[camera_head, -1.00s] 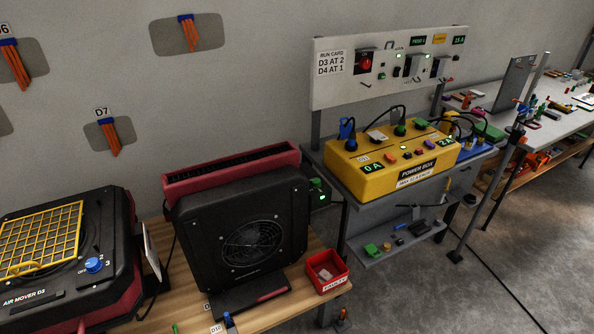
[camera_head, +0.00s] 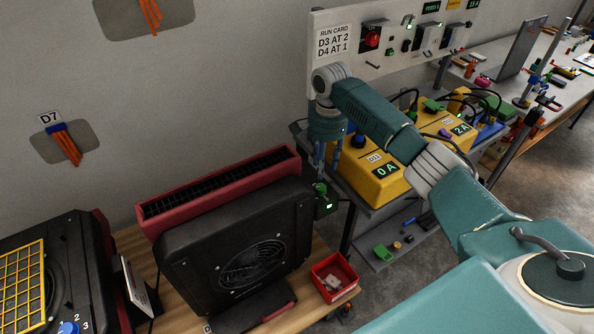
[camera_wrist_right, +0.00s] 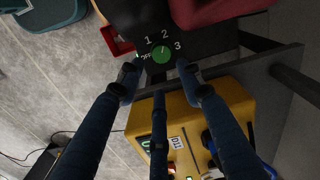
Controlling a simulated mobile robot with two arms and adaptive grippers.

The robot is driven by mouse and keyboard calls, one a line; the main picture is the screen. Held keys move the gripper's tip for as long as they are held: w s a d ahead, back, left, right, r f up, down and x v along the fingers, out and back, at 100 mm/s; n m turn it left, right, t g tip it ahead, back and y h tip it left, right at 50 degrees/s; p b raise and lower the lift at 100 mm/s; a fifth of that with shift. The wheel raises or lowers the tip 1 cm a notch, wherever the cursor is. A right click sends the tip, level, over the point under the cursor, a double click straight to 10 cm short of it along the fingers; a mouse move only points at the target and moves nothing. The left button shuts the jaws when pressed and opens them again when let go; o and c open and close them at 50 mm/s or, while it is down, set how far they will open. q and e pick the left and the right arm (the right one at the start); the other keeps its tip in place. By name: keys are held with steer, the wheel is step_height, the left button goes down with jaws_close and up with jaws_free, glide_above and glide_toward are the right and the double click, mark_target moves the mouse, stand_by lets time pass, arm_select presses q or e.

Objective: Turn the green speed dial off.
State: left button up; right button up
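The green speed dial (camera_wrist_right: 161,55) shows in the wrist view on a dark panel marked OFF, 1, 2 and 3. Its pale mark seems to point up near the 2, but it is too small to be sure. In the head view the dial (camera_head: 320,189) is on the right side of the black air mover (camera_head: 190,240). My right gripper (camera_head: 325,176) points down just above the dial. In the wrist view its spread blue fingers (camera_wrist_right: 158,76) are open and empty, with the dial just beyond and between the tips. Contact cannot be told. My left gripper is out of view.
The yellow power box (camera_head: 372,183) stands close to the right of the gripper, under my right arm. A red bin (camera_head: 334,276) sits at the bench's front corner. Another air mover (camera_head: 95,235) with a blue dial (camera_head: 68,328) stands at left.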

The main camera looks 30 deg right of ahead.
mark_target(321, 187)
steer(key=f, duration=0.4)
steer(key=f+p, duration=0.1)
steer(key=f, duration=0.3)
steer(key=shift+w+f, duration=0.2)
steer(key=shift+f, duration=0.5)
steer(key=c, duration=0.9)
